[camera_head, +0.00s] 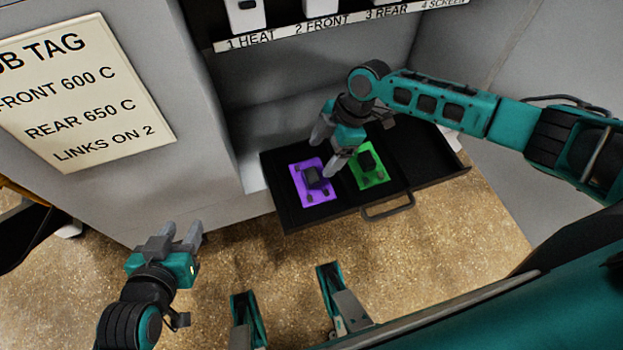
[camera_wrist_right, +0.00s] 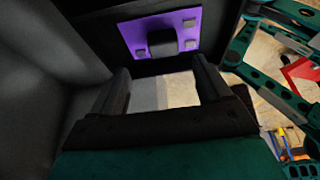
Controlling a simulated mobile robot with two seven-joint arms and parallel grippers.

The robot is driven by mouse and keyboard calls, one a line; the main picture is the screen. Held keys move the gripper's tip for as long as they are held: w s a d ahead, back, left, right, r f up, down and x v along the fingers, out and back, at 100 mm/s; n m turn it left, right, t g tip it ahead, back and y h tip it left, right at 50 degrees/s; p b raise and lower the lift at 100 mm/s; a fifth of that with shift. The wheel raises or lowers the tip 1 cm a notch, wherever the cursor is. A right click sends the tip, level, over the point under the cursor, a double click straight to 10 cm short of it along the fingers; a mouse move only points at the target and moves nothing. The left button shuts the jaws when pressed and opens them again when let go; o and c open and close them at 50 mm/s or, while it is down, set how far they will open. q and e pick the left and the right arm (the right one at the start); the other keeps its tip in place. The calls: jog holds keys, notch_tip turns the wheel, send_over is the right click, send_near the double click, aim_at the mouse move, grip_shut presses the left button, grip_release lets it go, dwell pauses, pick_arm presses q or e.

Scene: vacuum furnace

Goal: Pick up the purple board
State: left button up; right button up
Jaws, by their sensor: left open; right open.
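The purple board (camera_head: 314,193) lies in the left part of an open black drawer (camera_head: 292,217), with a dark block and small grey parts on it. It also shows at the top of the right wrist view (camera_wrist_right: 132,38), beyond the fingers. A green board (camera_head: 371,176) lies to its right in the drawer. My right gripper (camera_head: 325,150) is open and empty above the drawer, near the boards and apart from the purple one in the wrist view. My left gripper (camera_head: 184,236) is open and empty over the floor, left of the drawer.
A labelled strip (camera_head: 330,24) with switches runs above the drawer. A job tag (camera_head: 85,90) is on the grey cabinet at left. The drawer's front handle (camera_head: 388,208) sticks out towards me. Open speckled floor (camera_head: 260,255) lies in front.

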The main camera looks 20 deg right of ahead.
aim_at(313, 175)
jog(key=x, duration=0.2)
jog(key=b+x, duration=0.1)
jog(key=x, duration=0.1)
jog(key=b+x, duration=0.1)
jog(key=x, duration=0.2)
jog(key=shift+s, duration=0.3)
jog(key=shift+r, duration=0.1)
jog(key=shift+c, duration=0.5)
jog(key=c, duration=0.9)
jog(key=shift+c, duration=0.7)
notch_tip(313, 175, up, 20)
jog(key=p, duration=0.6)
